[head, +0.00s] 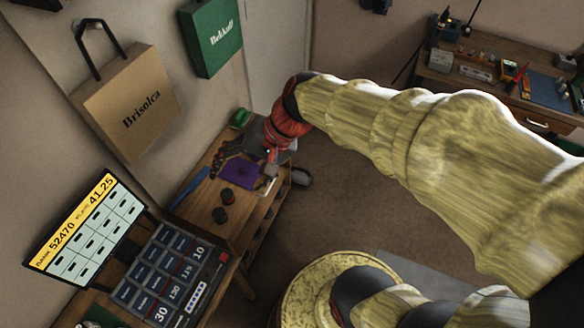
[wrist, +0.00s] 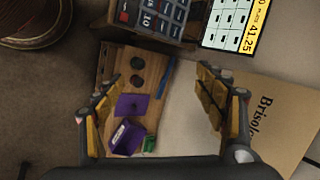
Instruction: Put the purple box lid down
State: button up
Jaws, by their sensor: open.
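A flat purple piece, which looks like the box lid (wrist: 131,105), lies on the wooden bench in the wrist view. A bulkier purple box (wrist: 128,138) with a pale patch sits close beside it. In the head view a flat purple piece (head: 238,173) lies on the bench beside my gripper (head: 271,166). In the wrist view my gripper (wrist: 160,98) is open, with its two fingers wide apart and nothing between them. The bench lies beyond the fingers. In the head view my arm and gripper hide part of the bench's far end.
Two dark round knobs (head: 223,205) and a blue strip (head: 190,187) lie on the bench (head: 202,205). A green item (head: 241,118) is at its far end. A keypad machine (head: 160,275) and a screen (head: 85,235) stand at the near end. A brown bag (head: 128,105) hangs on the wall.

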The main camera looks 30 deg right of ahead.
jog(key=s+d+r+n+t+h, duration=0.2)
jog(key=s+d+r+n+h, duration=0.3)
jog(key=s+d, duration=0.3)
jog(key=shift+s+d+r+n+t+h, duration=0.3)
jog(key=shift+s+d+r+n+h, duration=0.1)
jog(key=shift+s+r+n, duration=0.45)
jog(key=shift+w+f, duration=0.1)
jog(key=shift+w, duration=0.05)
jog(key=shift+w+f, duration=0.1)
jog(key=shift+w, duration=0.25)
